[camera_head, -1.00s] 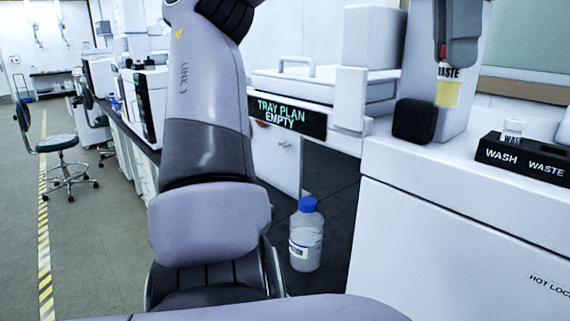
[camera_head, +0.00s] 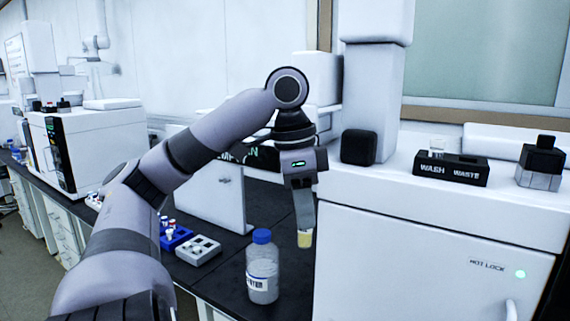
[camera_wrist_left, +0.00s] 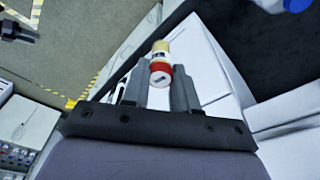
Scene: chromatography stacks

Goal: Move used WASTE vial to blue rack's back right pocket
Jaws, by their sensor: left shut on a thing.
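My left gripper (camera_head: 304,222) is shut on the WASTE vial (camera_head: 305,239), pointing down beside the left side of the white HOT LOCK unit. The vial hangs below the fingers, and its yellow lower part shows in the head view. In the left wrist view, the vial (camera_wrist_left: 160,50) shows a red cap between the fingers (camera_wrist_left: 160,76). The blue rack (camera_head: 177,239) stands on the dark bench to the left, partly hidden behind my arm, with small vials in it. Its back right pocket cannot be made out. My right gripper is not in view.
A blue-capped bottle (camera_head: 262,272) stands on the bench left of the held vial. A grey rack (camera_head: 199,250) sits beside the blue rack. The black WASH/WASTE holder (camera_head: 450,170) with a clear vial at WASH stands on the white unit (camera_head: 400,250).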

